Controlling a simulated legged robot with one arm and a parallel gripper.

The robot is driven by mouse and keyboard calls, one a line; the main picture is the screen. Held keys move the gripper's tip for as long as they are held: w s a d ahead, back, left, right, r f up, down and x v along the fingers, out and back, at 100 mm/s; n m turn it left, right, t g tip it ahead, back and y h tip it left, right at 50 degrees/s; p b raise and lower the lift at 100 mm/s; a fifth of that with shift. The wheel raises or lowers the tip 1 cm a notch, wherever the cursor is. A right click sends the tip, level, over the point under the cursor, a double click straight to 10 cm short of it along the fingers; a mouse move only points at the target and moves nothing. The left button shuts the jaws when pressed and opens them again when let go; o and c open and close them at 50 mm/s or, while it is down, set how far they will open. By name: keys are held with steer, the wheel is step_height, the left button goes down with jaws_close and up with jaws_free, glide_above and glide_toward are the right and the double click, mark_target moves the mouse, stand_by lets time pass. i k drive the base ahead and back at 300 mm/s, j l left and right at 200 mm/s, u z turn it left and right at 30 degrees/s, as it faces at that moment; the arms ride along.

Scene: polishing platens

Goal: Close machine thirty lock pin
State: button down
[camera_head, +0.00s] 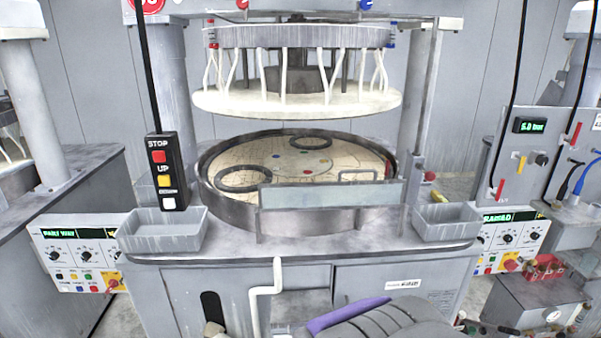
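A large grey polishing machine (240,262) stands straight ahead. A red round sign (148,5) at its top left is cut off, so I cannot read its number surely. The upper platen (300,103) hangs raised, with white hoses above it. Below it is the round lower platen (300,160) with dark rings on its pale surface. I cannot make out which part is the lock pin or how it stands. A small red part (430,177) shows by the right column. My gripper is not in view.
A hanging pendant (167,172) with STOP and UP buttons is at left. Grey trays (165,232) (447,224) sit at both front corners. A grey ribbed shape with a purple edge fills the bottom centre. Cables and a toolbox (540,300) are at right.

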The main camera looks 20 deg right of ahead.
mark_target(429, 175)
steer(key=z, duration=1.6)
